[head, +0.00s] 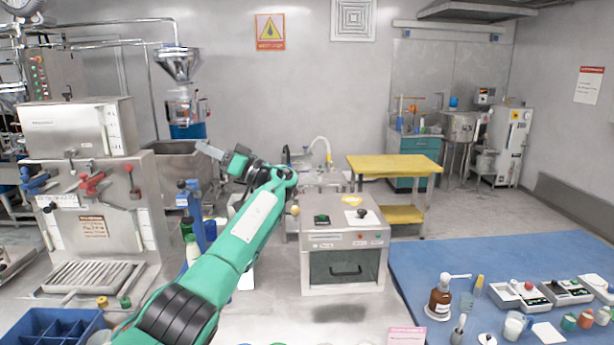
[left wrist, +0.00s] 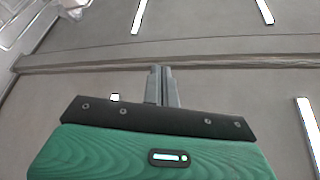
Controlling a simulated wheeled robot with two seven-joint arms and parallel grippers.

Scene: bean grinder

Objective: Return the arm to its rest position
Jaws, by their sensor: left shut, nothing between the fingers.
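My left arm (head: 215,265) is green with black joints and reaches up from the bottom left of the head view. Its left gripper (head: 203,148) is raised above the counter and points up and to the left. In the left wrist view the two grey fingers of the left gripper (left wrist: 160,72) lie together, shut and empty. That view looks up at a plain ceiling with lit strips (left wrist: 138,15). The gripper appears apart from all things around it. My right gripper is out of view.
A steel box machine (head: 343,245) with a dark front handle stands right of my arm. A large steel machine with levers (head: 85,215) stands left. Bottles (head: 190,240) stand close beside the arm. A blue divided bin (head: 60,328) sits at bottom left. A blue mat (head: 430,255) holds small items.

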